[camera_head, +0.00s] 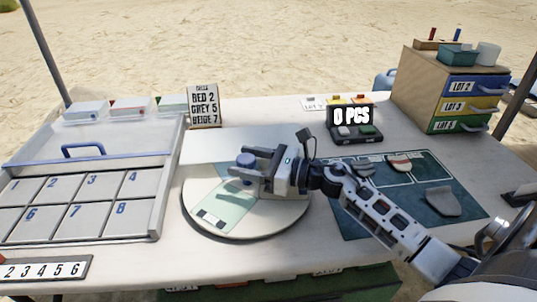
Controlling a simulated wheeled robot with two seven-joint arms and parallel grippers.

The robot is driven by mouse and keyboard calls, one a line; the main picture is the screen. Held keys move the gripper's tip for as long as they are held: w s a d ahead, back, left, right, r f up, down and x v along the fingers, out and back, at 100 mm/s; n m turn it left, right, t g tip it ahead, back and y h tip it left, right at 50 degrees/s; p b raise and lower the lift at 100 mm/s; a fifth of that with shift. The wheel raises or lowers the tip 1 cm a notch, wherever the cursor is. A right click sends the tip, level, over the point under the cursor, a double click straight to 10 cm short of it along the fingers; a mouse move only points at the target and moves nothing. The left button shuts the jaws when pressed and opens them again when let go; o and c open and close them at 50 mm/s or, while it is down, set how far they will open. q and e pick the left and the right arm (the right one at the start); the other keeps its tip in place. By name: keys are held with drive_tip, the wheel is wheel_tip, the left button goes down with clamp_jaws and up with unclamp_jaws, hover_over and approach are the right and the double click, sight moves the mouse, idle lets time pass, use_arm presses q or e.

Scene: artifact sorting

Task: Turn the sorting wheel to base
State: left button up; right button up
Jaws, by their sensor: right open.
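The round sorting wheel (265,220) lies on the table at the middle. It is cream with a pale green sector (230,208) that carries small light and dark marks near the rim. The gripper hides part of the wheel's right side. My left gripper is not in view.
A numbered compartment tray (160,190) with a blue handle stands left of the wheel. A card (204,107) and a "0 PCS" display (351,116) stand behind. A green mat (390,226) with stone-like pieces lies right, partly under my arm. A drawer cabinet (418,85) stands back right.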

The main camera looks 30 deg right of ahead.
drive_tip(key=b+v, duration=0.2)
drive_tip(key=v, duration=1.2)
drive_tip(key=shift+s+d, duration=0.2)
drive_tip(key=shift+d, duration=0.1)
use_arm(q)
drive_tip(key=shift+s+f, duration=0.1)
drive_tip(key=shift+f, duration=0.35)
use_arm(e)
drive_tip(key=shift+s+d, duration=0.25)
drive_tip(key=shift+s, duration=0.1)
